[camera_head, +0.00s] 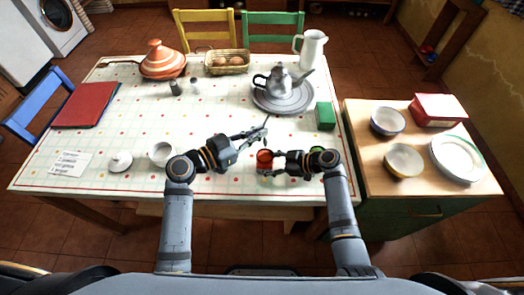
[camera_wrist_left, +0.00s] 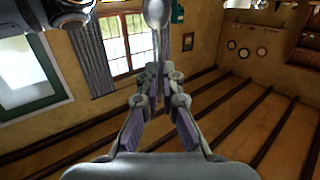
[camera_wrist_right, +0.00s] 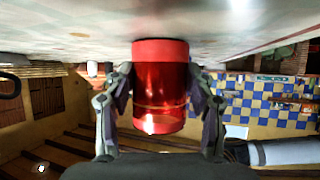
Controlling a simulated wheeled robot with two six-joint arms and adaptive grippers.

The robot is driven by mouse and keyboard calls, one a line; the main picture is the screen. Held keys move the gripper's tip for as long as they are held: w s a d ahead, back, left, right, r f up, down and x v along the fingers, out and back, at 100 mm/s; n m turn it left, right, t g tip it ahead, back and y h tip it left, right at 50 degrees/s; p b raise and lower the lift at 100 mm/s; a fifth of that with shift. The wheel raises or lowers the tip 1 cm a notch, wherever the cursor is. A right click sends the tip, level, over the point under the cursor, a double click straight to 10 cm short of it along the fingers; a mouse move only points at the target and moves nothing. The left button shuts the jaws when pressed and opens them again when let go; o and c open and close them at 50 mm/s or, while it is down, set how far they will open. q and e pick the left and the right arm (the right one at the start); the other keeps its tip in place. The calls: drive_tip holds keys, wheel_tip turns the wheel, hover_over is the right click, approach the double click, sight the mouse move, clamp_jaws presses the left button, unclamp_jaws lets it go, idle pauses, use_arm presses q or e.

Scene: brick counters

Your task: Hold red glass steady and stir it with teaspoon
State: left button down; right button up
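The red glass (camera_head: 264,157) stands at the front right part of the table. My right gripper (camera_head: 272,161) is closed around its side from the right. In the right wrist view, the shiny red glass (camera_wrist_right: 160,90) sits between both fingers (camera_wrist_right: 160,100), which touch its sides. My left gripper (camera_head: 262,132) is just behind the glass and higher in the picture. Its fingers are closed on the teaspoon (camera_head: 267,119). In the left wrist view, the teaspoon's bowl (camera_wrist_left: 157,12) sticks out beyond the fingertips (camera_wrist_left: 158,75), apart from the glass.
A grey teapot (camera_head: 280,79) on a round tray (camera_head: 284,103) and a green box (camera_head: 325,116) stand behind my grippers. A white cup (camera_head: 161,153) and a lidded white bowl (camera_head: 120,161) stand to the left. The table's middle left is clear.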

drive_tip(key=o, duration=0.3)
drive_tip(key=v, duration=1.1)
drive_tip(key=shift+f, duration=0.15)
drive_tip(key=shift+s+d+r, duration=0.15)
drive_tip(key=shift+d+r, duration=0.2)
drive_tip(key=shift+d, duration=0.1)
